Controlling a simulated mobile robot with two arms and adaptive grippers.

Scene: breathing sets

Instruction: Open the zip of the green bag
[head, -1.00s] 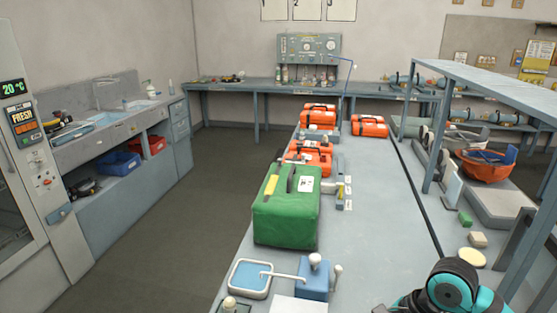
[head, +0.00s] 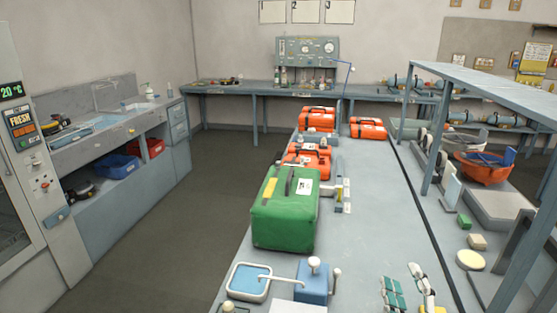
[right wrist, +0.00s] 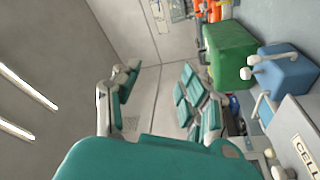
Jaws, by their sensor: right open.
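The green bag (head: 283,222) stands upright on the long grey bench, just left of the middle of the head view. Its top has a dark handle (head: 289,181), a yellow tag (head: 269,189) and a white label (head: 305,187). I cannot make out the zip pull. My right gripper (head: 409,284) is at the bottom right of the head view, open and empty, to the right of the bag and nearer me. In the right wrist view the fingers (right wrist: 157,88) are spread, with the green bag (right wrist: 229,52) beyond them to the right. My left gripper is not in view.
A blue block with white knobs (head: 312,283) and a blue-white tray (head: 249,281) stand in front of the bag. Orange cases (head: 308,161) stand behind it. A raised shelf (head: 480,85) runs along the right. The bench right of the bag is mostly clear.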

